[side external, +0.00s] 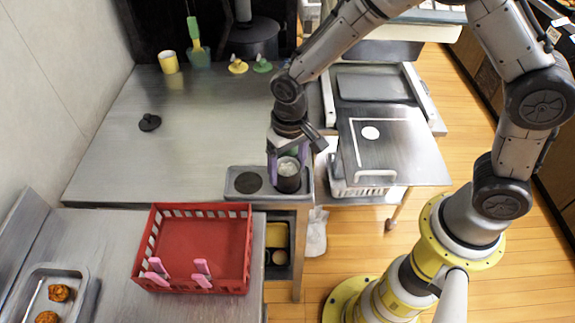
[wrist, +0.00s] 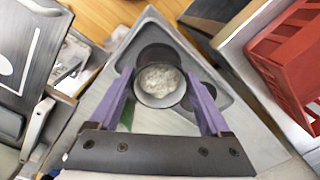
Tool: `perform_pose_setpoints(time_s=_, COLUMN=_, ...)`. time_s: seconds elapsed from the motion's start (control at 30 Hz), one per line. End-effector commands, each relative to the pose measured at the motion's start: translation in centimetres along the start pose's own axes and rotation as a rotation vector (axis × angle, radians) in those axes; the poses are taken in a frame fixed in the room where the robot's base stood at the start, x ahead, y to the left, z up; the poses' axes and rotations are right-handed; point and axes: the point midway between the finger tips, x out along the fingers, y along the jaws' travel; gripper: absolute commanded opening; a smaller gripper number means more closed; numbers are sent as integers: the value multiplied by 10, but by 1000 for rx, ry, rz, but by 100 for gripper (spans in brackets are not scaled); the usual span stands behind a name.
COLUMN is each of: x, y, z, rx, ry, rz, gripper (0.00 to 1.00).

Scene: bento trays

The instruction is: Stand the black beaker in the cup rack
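The black beaker (side external: 289,184) has pale, lumpy contents and stands upright over the right part of a grey two-well tray. In the wrist view the beaker (wrist: 160,101) lies between my gripper's (wrist: 159,76) two purple fingers, which press close on both sides of it. In the side view my gripper (side external: 288,162) points down at the beaker. Its underside is hidden, so I cannot tell whether it touches the tray. The red slatted crate with pink clips, which may be the cup rack (side external: 195,288), stands front left; a corner of the crate (wrist: 290,60) shows in the wrist view.
The grey tray (side external: 232,192) has a dark empty well (side external: 248,182) on the left. A metal pan with food (side external: 85,272) is at the lower left. A yellow cup (side external: 168,63) and a black knob (side external: 149,122) are farther back. The middle of the counter (side external: 200,130) is clear.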

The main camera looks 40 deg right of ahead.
Motion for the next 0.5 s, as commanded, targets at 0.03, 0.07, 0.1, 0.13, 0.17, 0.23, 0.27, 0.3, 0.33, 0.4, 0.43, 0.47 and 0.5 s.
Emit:
perform_pose_setpoints(time_s=0.03, x=0, y=0, z=0, rx=0, ry=0, rz=0, gripper=92)
perform_pose_setpoints(time_s=0.07, x=0, y=0, z=0, rx=0, ry=0, rz=0, gripper=98)
perform_pose_setpoints(time_s=0.1, x=0, y=0, z=0, rx=0, ry=0, rz=0, gripper=100)
perform_pose_setpoints(time_s=0.13, x=0, y=0, z=0, rx=0, ry=0, rz=0, gripper=100)
perform_pose_setpoints(time_s=0.17, x=0, y=0, z=0, rx=0, ry=0, rz=0, gripper=100)
perform_pose_setpoints(time_s=0.23, x=0, y=0, z=0, rx=0, ry=0, rz=0, gripper=100)
perform_pose_setpoints(time_s=0.27, x=0, y=0, z=0, rx=0, ry=0, rz=0, gripper=100)
perform_pose_setpoints(time_s=0.3, x=-1, y=0, z=0, rx=0, ry=0, rz=0, gripper=100)
perform_pose_setpoints(time_s=0.33, x=-1, y=0, z=0, rx=0, ry=1, rz=0, gripper=100)
perform_pose_setpoints(time_s=0.4, x=-5, y=0, z=0, rx=0, ry=2, rz=-1, gripper=100)
perform_pose_setpoints(time_s=0.43, x=-8, y=0, z=-1, rx=0, ry=2, rz=-1, gripper=100)
perform_pose_setpoints(time_s=0.47, x=-11, y=0, z=-1, rx=0, ry=2, rz=-1, gripper=100)
perform_pose_setpoints(time_s=0.5, x=-16, y=-1, z=-1, rx=0, ry=4, rz=-2, gripper=100)
